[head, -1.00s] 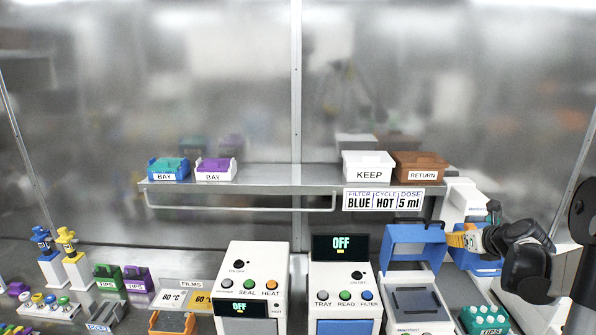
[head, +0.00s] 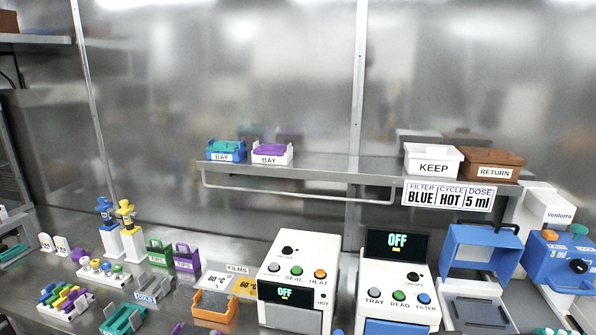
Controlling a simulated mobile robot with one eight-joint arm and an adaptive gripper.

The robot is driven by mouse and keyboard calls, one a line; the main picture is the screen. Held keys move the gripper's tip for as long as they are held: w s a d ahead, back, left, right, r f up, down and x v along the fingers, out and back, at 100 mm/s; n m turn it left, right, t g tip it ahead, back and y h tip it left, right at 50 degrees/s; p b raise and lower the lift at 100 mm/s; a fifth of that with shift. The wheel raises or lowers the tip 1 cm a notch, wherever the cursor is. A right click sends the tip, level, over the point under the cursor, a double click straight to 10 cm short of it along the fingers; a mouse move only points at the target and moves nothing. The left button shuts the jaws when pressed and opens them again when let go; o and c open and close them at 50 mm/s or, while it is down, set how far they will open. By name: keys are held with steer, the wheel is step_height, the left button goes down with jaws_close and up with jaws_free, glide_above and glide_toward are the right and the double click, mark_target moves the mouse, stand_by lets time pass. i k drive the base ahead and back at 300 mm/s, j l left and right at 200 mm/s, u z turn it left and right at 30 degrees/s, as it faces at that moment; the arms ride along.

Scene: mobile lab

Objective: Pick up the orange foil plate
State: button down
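An orange open-fronted holder with a grey inside (head: 215,309) stands on the bench in front of the films sign (head: 232,280). The sign has a pale part marked 80 °C and a yellow-orange part marked 60 °C. I cannot tell whether a separate orange foil plate lies in the holder; no other piece is clearly an orange foil plate. My gripper is not in view.
The white sealer (head: 300,250) stands right of the holder and the white reader (head: 398,305) beyond it; both displays read OFF. Green (head: 160,254) and purple (head: 187,258) tip boxes stand behind to the left. A cold block (head: 152,290) is left of the holder.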

mark_target(211, 305)
steer(key=i+l+z, duration=0.1)
steer(key=z, duration=0.35)
steer(key=i+l+z, duration=0.1)
steer(key=z, duration=0.4)
steer(key=u, duration=2.1)
